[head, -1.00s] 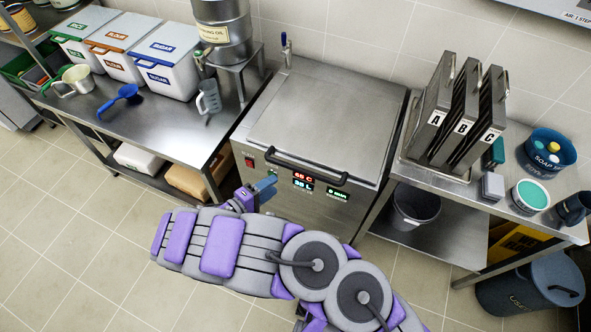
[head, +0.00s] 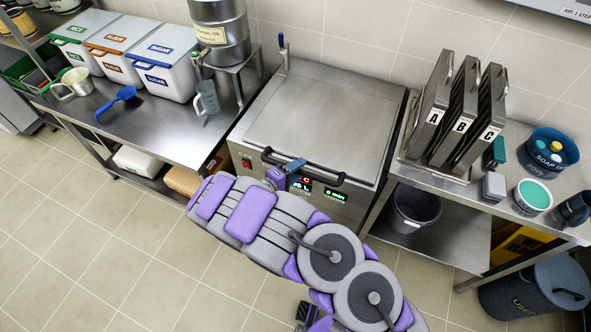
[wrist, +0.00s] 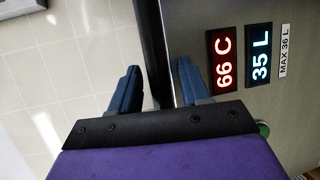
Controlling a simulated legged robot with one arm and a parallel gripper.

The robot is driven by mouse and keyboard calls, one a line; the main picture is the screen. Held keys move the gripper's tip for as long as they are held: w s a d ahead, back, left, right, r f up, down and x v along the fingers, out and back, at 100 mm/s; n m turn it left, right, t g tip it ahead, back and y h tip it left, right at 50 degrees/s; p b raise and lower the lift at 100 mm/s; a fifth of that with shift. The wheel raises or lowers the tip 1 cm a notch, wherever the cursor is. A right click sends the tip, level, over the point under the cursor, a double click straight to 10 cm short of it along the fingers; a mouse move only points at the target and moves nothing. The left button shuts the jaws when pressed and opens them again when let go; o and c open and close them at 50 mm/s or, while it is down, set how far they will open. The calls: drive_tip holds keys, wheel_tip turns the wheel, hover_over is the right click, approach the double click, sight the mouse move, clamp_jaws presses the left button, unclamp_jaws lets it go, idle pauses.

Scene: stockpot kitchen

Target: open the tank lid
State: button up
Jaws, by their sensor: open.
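The steel tank (head: 355,205) stands in the middle of the head view, with its flat lid (head: 320,115) shut. A black bar handle (head: 328,177) runs along the lid's front edge. My gripper (head: 292,170) is at the left half of this handle and hides part of the front panel. In the wrist view, the two blue fingers of my gripper (wrist: 158,78) are apart, and the black handle (wrist: 152,45) runs between them. I cannot tell whether a finger touches it. The panel displays (wrist: 224,58) read 66 C and 35 L.
A right table holds lettered panels A, B, C (head: 462,115) and a soap tub (head: 548,152). The floor at left is clear.

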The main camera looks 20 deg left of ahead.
drive_tip(key=shift+d, duration=0.15)
drive_tip(key=shift+c, duration=1)
drive_tip(key=shift+a+f, duration=0.1)
drive_tip(key=shift+a, duration=0.35)
drive_tip(key=c, duration=0.5)
drive_tip(key=shift+d, duration=0.1)
clamp_jaws()
